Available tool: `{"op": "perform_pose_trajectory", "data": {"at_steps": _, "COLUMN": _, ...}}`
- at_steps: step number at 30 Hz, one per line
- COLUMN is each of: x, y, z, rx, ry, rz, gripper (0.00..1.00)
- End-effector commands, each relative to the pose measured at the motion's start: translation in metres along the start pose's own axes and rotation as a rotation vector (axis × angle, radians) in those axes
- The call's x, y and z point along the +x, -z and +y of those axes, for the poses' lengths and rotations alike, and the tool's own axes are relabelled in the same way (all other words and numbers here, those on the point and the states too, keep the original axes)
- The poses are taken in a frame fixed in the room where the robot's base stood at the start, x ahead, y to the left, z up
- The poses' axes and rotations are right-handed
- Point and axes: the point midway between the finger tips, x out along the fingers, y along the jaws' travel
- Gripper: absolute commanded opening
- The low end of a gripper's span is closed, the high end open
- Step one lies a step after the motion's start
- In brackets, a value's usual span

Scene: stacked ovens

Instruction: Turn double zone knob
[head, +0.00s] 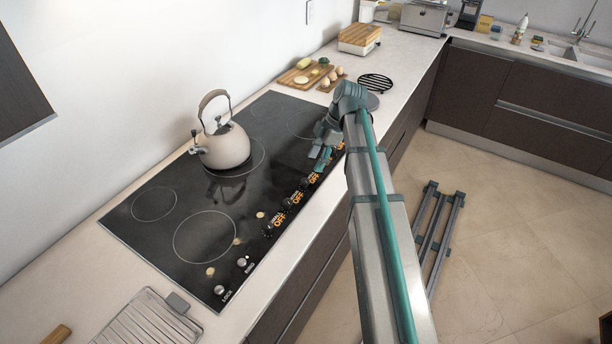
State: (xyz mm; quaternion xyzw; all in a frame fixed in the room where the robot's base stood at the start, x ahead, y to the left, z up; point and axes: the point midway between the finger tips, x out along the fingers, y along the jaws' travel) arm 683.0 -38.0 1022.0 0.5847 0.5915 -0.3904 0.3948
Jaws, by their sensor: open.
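A black glass cooktop (150,240) is set into the pale counter. A row of black knobs with orange OFF labels runs along its right edge; a front knob (268,231), a middle knob (287,203) and a farther knob (304,183) show. I cannot read which one is the double zone knob. My gripper (318,160) is open over the far part of this row, close to the farther knobs. My arm and gripper partly hide the far end of the row. Whether the fingers touch a knob cannot be told.
A beige kettle (224,148) stands on the cooktop, left of my gripper. Cutting boards with food (304,74), a black trivet (375,82) and a wooden box (359,39) are on the counter beyond. A ribbed tray (148,322) lies at the front.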

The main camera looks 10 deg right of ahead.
Motion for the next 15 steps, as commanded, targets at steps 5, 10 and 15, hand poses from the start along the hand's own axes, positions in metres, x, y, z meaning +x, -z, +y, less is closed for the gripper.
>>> {"op": "perform_pose_trajectory", "data": {"at_steps": 5, "x": 0.028, "y": 0.001, "z": -0.002, "rx": 0.0, "ry": 0.003, "rz": 0.0, "gripper": 0.55}}
{"op": "perform_pose_trajectory", "data": {"at_steps": 10, "x": 0.052, "y": 0.001, "z": -0.001, "rx": 0.001, "ry": 0.002, "rz": 0.0, "gripper": 0.55}}
{"op": "perform_pose_trajectory", "data": {"at_steps": 15, "x": 0.069, "y": 0.001, "z": 0.0, "rx": 0.001, "ry": 0.0, "rz": -0.001, "gripper": 0.55}}
